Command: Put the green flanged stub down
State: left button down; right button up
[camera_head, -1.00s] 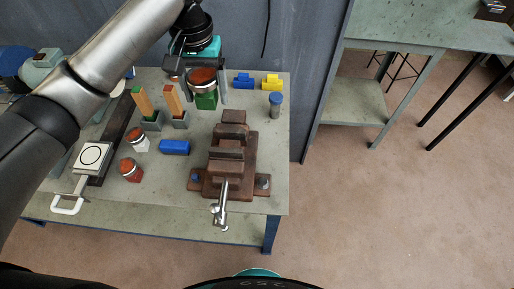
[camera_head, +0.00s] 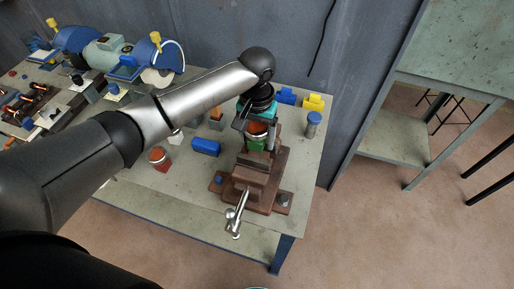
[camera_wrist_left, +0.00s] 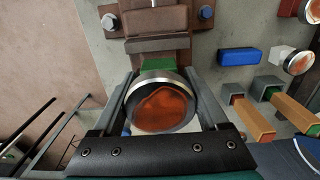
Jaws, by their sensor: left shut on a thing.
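The green flanged stub (camera_head: 257,142) has a green block-like base and a round metal rim with a rust-orange face. My left gripper (camera_head: 257,148) is shut on it, with a finger on each side. In the left wrist view the orange face of the stub (camera_wrist_left: 160,106) looks toward the camera, and its green part shows beyond the rim. The stub is at the far end of the brown vise (camera_head: 258,184); whether it touches the vise or hangs above it I cannot tell. My right gripper is not in view.
A blue block (camera_head: 206,146) lies left of the vise. A red-based stub (camera_head: 159,159) stands farther left. A blue-capped cylinder (camera_head: 313,122) is to the right, and blue (camera_head: 286,96) and yellow (camera_head: 314,102) blocks are behind. The bench's front strip is clear.

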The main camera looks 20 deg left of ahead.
aim_at(257, 126)
pick_arm(q)
jog(key=shift+f, duration=2.4)
jog(key=shift+f, duration=0.15)
grip_release()
notch_tip(257, 126, up, 12)
jog(key=shift+r+p, duration=0.2)
jog(key=shift+p, duration=0.1)
